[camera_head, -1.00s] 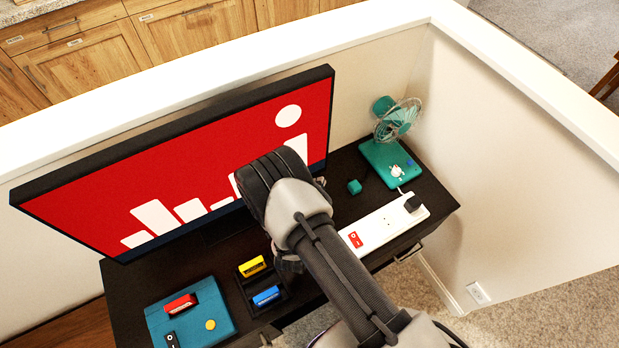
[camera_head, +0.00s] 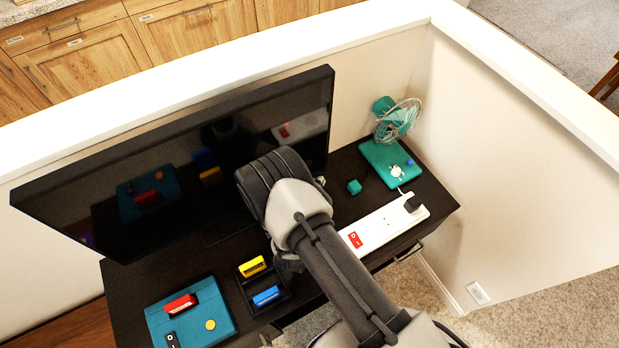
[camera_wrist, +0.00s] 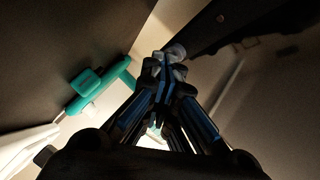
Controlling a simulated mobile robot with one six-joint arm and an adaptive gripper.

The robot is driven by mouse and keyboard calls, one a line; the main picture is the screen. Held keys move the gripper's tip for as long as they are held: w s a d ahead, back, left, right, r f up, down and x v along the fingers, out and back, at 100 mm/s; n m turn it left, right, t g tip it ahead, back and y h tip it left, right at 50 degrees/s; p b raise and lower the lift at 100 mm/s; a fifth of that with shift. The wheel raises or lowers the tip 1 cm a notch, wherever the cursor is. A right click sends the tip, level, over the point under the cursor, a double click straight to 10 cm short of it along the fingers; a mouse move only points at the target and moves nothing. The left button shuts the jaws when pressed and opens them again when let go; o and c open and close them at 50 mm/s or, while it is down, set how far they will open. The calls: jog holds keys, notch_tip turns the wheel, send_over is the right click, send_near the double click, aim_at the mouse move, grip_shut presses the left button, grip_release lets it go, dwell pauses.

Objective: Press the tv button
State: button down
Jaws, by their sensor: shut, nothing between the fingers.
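The tv (camera_head: 120,190) stands at the back of the dark desk, and its screen is dark with faint reflections of the desk items. In the wrist view, the tv's dark panel (camera_wrist: 285,60) fills the right side. My gripper (camera_wrist: 170,58) is shut and empty, with its fingertips together beside the tv's dark lower edge. In the head view, my wrist covers most of the gripper and the lower right part of the tv. I cannot make out the tv button; a small round dot (camera_wrist: 221,18) shows on the dark edge strip, but I cannot tell what it is.
A teal fan (camera_head: 390,160), a teal cube (camera_head: 354,187) and a white power strip (camera_head: 385,228) with a red switch are on the right. A blue box (camera_head: 210,300) and a black tray (camera_head: 243,285) with yellow and blue blocks lie on the left. White walls enclose the back and right.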

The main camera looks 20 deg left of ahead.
jog(key=shift+s+d, duration=0.4)
jog(key=shift+d, duration=0.1)
jog(key=shift+s+d+p, duration=0.85)
jog(key=shift+s+d, duration=0.75)
jog(key=shift+d, duration=0.3)
jog(key=shift+s, duration=0.1)
